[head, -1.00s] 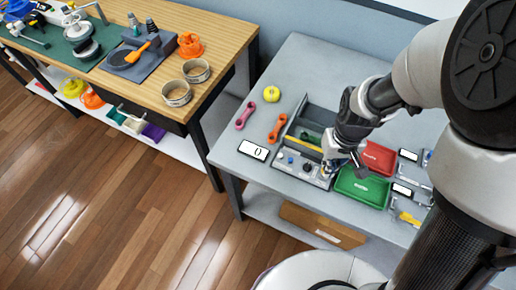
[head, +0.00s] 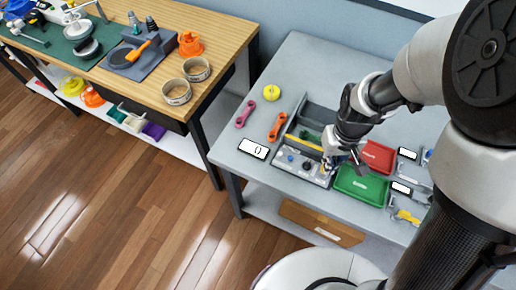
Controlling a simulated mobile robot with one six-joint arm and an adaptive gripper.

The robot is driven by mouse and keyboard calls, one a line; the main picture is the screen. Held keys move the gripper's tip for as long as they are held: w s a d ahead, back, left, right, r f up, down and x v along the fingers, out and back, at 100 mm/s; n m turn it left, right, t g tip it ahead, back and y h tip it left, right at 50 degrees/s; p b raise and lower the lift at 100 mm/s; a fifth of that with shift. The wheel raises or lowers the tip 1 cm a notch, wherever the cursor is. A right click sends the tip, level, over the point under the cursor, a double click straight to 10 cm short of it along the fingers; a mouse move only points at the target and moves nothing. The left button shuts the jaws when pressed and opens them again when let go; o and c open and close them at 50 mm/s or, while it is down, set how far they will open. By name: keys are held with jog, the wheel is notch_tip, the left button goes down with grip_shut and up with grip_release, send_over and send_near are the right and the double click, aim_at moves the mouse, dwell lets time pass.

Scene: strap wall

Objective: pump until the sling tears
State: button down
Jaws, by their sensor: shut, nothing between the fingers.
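My gripper (head: 331,166) is shut and empty. It points down at the right end of a grey control panel (head: 301,167) with several knobs, at the front of the grey table. The panel belongs to a grey box-like rig (head: 312,128) with a yellow bar (head: 303,142) and a green piece (head: 309,136) inside. Whether my gripper touches the panel I cannot tell. A small white display (head: 254,148) left of the panel appears to read 0. I cannot make out a pump or the sling for sure; my arm hides part of the rig.
A green tray (head: 361,185) and a red tray (head: 378,156) lie right of my gripper. Red and orange links (head: 277,127) and a yellow round thing (head: 271,92) lie left of the rig. A wooden bench (head: 215,40) stands at left. The table's back is clear.

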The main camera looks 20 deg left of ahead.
jog(key=shift+r, duration=0.1)
jog(key=shift+r+p, duration=2.5)
jog(key=shift+r, duration=0.45)
jog(key=c, duration=2.4)
grip_release()
jog(key=c, duration=2.2)
grip_release()
notch_tip(320, 180, up, 6)
jog(key=p, duration=0.5)
jog(key=shift+r, duration=0.1)
jog(key=shift+c, duration=0.2)
